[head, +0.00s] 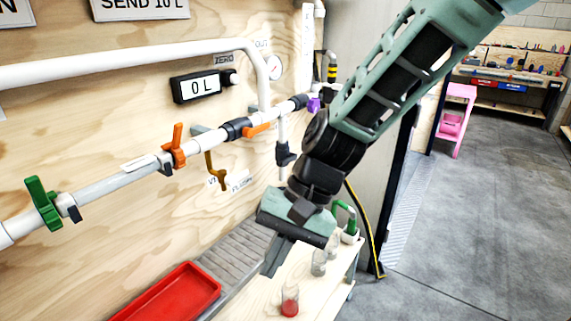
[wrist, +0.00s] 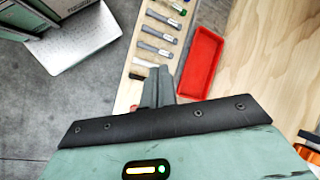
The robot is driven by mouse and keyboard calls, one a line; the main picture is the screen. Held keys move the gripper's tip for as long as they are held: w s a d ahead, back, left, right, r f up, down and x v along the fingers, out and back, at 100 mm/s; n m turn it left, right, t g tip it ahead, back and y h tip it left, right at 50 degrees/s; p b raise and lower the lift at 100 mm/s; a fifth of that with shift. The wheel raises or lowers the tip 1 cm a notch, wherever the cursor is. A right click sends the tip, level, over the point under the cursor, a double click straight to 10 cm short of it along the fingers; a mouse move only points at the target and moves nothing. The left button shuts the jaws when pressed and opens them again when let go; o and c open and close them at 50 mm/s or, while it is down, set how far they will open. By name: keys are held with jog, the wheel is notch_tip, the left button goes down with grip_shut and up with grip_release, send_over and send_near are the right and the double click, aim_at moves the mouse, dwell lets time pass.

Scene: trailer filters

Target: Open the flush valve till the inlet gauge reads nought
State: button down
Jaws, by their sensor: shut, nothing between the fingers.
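A label reading FLUSH (head: 241,180) is on the plywood wall, partly covered, in the head view. A brass-coloured lever (head: 214,170) hangs left of it, and a black fitting (head: 284,154) sits on a white down-pipe to its right. I cannot tell which one the label names. A round gauge (head: 273,66) marked OUT is on the wall; its reading is too small to tell. No inlet gauge can be made out. My gripper (head: 273,264) is shut and empty, pointing down in front of the wall, apart from the valves. Its fingers also show in the wrist view (wrist: 161,84).
The white pipe carries a green handle (head: 43,203), an orange handle (head: 177,146) and an orange lever (head: 258,129). A display (head: 196,87) reads 0 L. Below are a red tray (head: 172,296) and a wooden bench (head: 262,300) with jars. Open floor lies right.

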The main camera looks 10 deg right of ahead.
aim_at(289, 160)
jog(key=w+d+f+m+t+y+p, duration=0.1)
jog(key=w+d+f+m+t+y, duration=0.15)
jog(key=w+m, duration=0.65)
jog(key=w+d+f+m+t+y, duration=0.1)
jog(key=w+d+m+t+y, duration=0.2)
jog(key=w, duration=1)
jog(key=w+d+f+m+t+h, duration=0.1)
jog(key=w+d+f+m+t, duration=0.3)
jog(key=w+d+m, duration=0.3)
jog(key=w+d+f+m+t+h, duration=0.1)
jog(key=w+d+f+m+t, duration=0.2)
jog(key=w+d+m, duration=0.45)
jog(key=p+x, duration=0.3)
jog(key=x, duration=0.6)
notch_tip(289, 160, up, 4)
jog(key=shift+w+f+n+p, duration=0.2)
jog(key=shift+n+p, duration=0.05)
jog(key=shift+p, duration=0.7)
